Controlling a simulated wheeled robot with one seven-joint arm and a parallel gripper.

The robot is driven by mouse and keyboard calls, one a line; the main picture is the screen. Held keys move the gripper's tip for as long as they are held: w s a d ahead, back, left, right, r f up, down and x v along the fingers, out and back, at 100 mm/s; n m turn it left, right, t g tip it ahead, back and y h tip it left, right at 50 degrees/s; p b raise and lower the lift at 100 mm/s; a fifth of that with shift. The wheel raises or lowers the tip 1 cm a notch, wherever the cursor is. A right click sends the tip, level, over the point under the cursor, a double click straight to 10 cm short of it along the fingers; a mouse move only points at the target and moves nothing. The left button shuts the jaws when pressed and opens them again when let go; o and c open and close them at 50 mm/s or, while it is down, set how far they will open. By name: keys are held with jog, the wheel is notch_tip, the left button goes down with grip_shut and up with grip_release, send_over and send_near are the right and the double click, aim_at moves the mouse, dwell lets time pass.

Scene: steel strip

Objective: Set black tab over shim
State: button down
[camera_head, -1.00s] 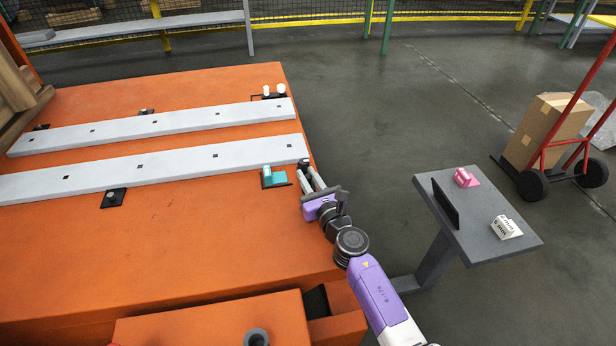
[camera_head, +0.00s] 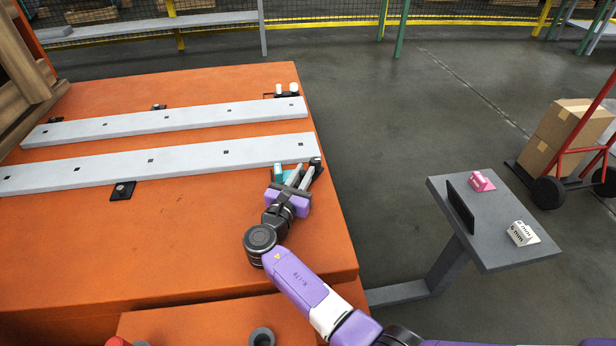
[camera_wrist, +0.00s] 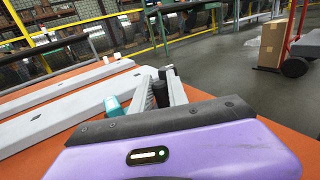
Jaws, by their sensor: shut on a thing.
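The teal shim (camera_head: 279,174) is at the right end of the near steel strip (camera_head: 190,160); it also shows in the wrist view (camera_wrist: 113,106), left of my fingers. My gripper (camera_head: 307,175) reaches in from the front, just right of the shim. Its two pale fingers are shut on a black upright post of the black tab (camera_wrist: 161,93), seen between them in the wrist view. The black end also shows past the fingertips in the head view (camera_head: 316,162). The fingers hide much of the tab, so I cannot tell whether it overlies the shim.
A far strip (camera_head: 170,121) lies parallel, with a black clamp and white posts (camera_head: 286,90) at its end. A black clamp (camera_head: 122,190) sits at the near strip's front edge. A grey side table (camera_head: 500,254) holds pink (camera_head: 481,181) and white (camera_head: 522,233) blocks beside an upright black plate (camera_head: 460,204).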

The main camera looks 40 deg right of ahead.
jog(key=shift+w+a+m+g+h+b, duration=0.1)
jog(key=shift+w+m+g+h+b, duration=0.25)
jog(key=shift+m+g, duration=0.45)
jog(key=shift+w+d+m+g+h+b, duration=0.15)
jog(key=shift+w+m+g+b, duration=0.35)
jog(key=shift+g, duration=0.55)
jog(key=shift+w+a+m+g+h+b, duration=0.25)
jog(key=shift+m+g+b, duration=0.35)
jog(key=shift+g, duration=0.35)
jog(key=shift+d, duration=0.1)
jog(key=c, duration=1.3)
grip_release()
jog(key=a, duration=0.2)
jog(key=a+p, duration=0.1)
jog(key=a, duration=0.1)
jog(key=a+p, duration=0.1)
jog(key=a, duration=0.1)
jog(key=shift+s, duration=0.35)
jog(key=shift+s+a, duration=0.15)
jog(key=shift+a, duration=0.65)
